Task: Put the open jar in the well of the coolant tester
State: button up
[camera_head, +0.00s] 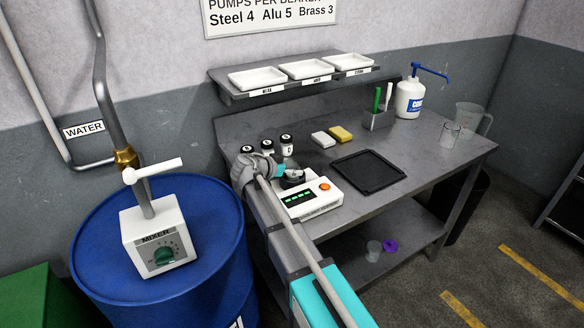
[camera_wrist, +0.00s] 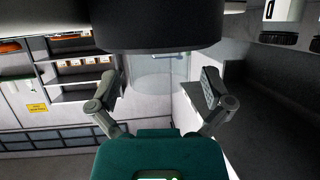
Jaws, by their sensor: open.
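The coolant tester (camera_head: 310,202) is a white box with a green display and an orange button, at the bench's front left. A dark round part, apparently its well (camera_head: 292,175), is at its back. My gripper (camera_wrist: 160,88) is beside that part in the head view. In the wrist view, which looks upside down, its fingers are open, one either side of a clear jar (camera_wrist: 157,76). The jar's base end meets a large dark round body (camera_wrist: 157,27), apparently the well. How deep it sits is hidden. I cannot make out the jar in the head view.
Three small black-capped jars (camera_head: 267,147) stand behind my gripper. A black tray (camera_head: 368,172) lies right of the tester. A blue drum (camera_head: 190,215) with a mixer (camera_head: 158,240) stands at left. The bench's front right (camera_head: 425,165) is clear.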

jog(key=p+v, duration=0.4)
jog(key=v, duration=0.8)
jog(key=shift+r+p, duration=0.15)
jog(key=shift+p, duration=0.15)
dwell(2.0)
